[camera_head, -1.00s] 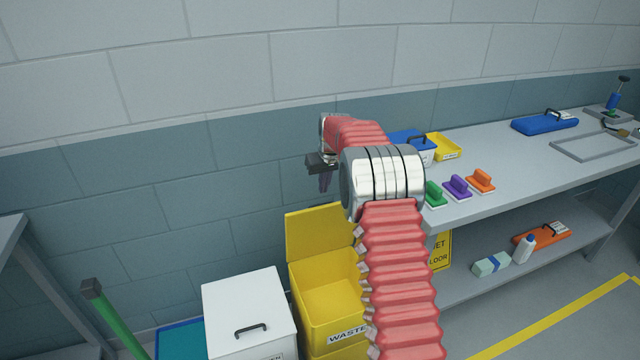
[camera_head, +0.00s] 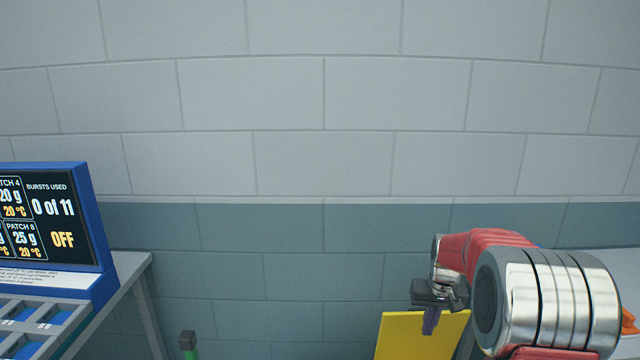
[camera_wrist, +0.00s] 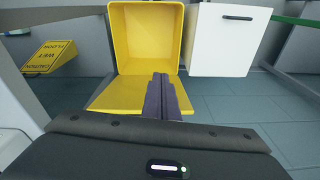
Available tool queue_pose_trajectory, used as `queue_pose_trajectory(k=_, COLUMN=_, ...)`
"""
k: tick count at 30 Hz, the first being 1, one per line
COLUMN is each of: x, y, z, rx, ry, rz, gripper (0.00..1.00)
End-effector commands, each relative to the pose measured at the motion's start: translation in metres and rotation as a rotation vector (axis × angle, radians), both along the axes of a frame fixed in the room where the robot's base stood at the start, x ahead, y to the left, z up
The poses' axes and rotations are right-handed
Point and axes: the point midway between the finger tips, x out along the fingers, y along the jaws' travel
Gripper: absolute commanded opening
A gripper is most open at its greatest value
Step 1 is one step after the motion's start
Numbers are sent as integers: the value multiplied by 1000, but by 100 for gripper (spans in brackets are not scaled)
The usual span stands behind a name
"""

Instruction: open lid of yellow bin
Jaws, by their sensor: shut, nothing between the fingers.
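The yellow bin's lid (camera_head: 398,338) stands raised against the wall at the bottom of the head view; the bin body is out of that view. In the wrist view, which looks upside down, I see into the open yellow bin (camera_wrist: 146,35), with the raised lid (camera_wrist: 120,96) on the near side of the picture. The bin looks empty. My gripper (camera_head: 430,320) is shut and empty, in front of the lid in the head view. In the wrist view its dark fingers (camera_wrist: 162,90) lie together over the lid; whether they touch it I cannot tell.
A white bin (camera_wrist: 228,40) with a dark handle stands beside the yellow one. A yellow wet-floor sign (camera_wrist: 48,57) is on the other side. In the head view, a blue-framed display (camera_head: 50,220) stands on a bench at left, and a green pole (camera_head: 188,345) is below.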

Motion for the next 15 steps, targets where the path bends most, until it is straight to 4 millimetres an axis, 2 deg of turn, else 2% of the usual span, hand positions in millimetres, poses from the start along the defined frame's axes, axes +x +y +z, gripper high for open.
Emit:
queue_pose_trajectory(k=3, x=-25, y=12, z=18, rx=-2, ry=2, rz=-1, gripper=0)
queue_pose_trajectory(k=15, x=-106, y=44, z=66, rx=-11, ry=-7, rz=1, gripper=0)
